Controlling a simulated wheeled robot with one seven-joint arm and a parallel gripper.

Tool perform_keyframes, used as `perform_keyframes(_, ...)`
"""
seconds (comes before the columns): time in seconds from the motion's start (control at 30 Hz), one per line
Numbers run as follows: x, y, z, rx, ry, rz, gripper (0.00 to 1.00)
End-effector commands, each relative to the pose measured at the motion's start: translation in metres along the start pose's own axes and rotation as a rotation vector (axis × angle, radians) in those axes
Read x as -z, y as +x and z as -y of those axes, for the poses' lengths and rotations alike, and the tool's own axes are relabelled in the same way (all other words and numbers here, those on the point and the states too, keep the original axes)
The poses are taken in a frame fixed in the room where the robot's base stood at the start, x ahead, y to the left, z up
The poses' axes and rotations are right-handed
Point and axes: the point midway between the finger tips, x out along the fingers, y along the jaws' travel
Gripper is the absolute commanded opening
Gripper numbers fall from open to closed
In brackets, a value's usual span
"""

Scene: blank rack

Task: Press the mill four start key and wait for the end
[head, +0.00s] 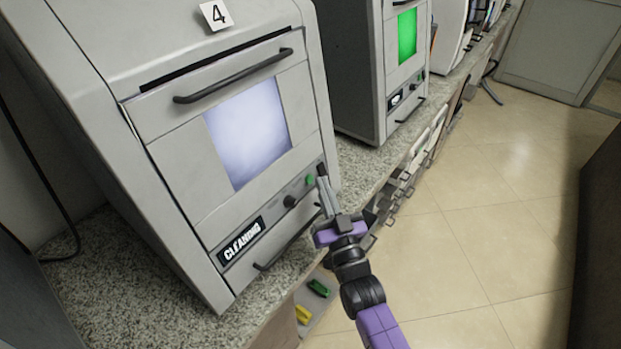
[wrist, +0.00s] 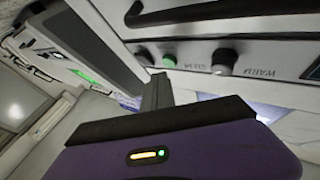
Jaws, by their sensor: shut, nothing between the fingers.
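Mill four (head: 215,130) is a grey machine with a "4" tag (head: 216,14) on top, a closed front door with a dark handle and a pale lit window (head: 248,132). Its lower strip has a dark display (head: 241,241) reading what looks like "CLEANING", a black knob (head: 290,201) and a green start key (head: 309,181). The green key also shows in the wrist view (wrist: 170,58), beside the knob. My gripper (head: 323,180) is shut and empty, its fingertips close beside the green key. I cannot tell whether they touch it.
A second grey machine (head: 358,70) with a green lit window stands farther along the speckled counter (head: 357,170). A handle (head: 285,245) juts out under mill four's strip. Green and yellow items (head: 318,288) lie below the counter. Tiled floor (head: 470,240) at right is clear.

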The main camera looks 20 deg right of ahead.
Motion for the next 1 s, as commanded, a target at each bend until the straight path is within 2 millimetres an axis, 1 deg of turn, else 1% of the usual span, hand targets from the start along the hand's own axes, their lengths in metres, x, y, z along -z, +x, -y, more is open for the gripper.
perform_keyframes(0.17,0.002,-0.001,-0.001,-0.001,0.0,0.0,0.0)
perform_keyframes(0.7,0.025,-0.032,-0.024,-0.001,-0.002,0.0,0.0)
perform_keyframes(1.0,0.025,-0.035,-0.026,0.0,0.0,-0.001,0.0)
